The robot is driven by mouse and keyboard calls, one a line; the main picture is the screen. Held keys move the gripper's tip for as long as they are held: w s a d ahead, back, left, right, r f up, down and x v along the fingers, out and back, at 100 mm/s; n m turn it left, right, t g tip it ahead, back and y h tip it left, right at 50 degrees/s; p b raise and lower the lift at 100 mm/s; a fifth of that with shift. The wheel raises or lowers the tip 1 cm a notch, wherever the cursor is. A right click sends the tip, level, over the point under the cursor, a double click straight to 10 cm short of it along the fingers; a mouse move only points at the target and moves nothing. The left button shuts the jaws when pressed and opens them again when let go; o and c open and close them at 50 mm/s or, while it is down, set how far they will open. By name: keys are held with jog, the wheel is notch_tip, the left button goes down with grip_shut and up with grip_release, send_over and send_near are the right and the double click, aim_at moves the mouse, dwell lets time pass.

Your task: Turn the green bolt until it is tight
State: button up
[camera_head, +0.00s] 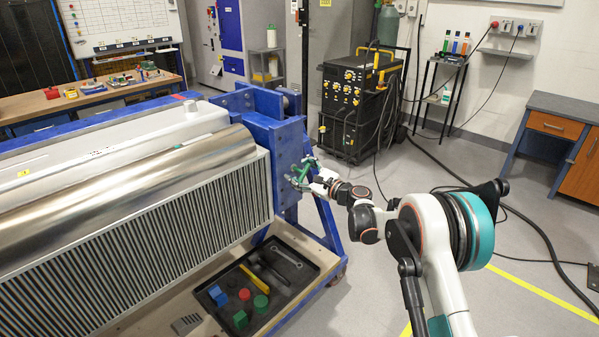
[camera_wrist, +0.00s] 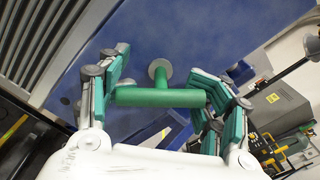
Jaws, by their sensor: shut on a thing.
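The green bolt (camera_wrist: 155,97) shows in the wrist view as a T shape. Its crossbar lies roughly level in the picture, and its short stem runs to a grey round collar (camera_wrist: 159,69) on the blue plate (camera_wrist: 190,35). My gripper (camera_wrist: 165,80) is shut on the bolt, with one green-padded finger at each end of the crossbar. In the head view my gripper (camera_head: 301,182) is at the right face of the blue end frame (camera_head: 288,150). The green bolt (camera_head: 307,166) is small there and partly covered by the fingers. Its thread is hidden.
A black welding cart (camera_head: 345,110) stands behind. The floor to the right is mostly clear, with cables (camera_head: 500,215).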

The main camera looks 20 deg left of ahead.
jog(key=m, duration=0.4)
jog(key=shift+f, duration=0.15)
jog(key=shift+s+m, duration=0.1)
jog(key=shift+m, duration=2)
jog(key=o, duration=1.2)
jog(key=v, duration=1.2)
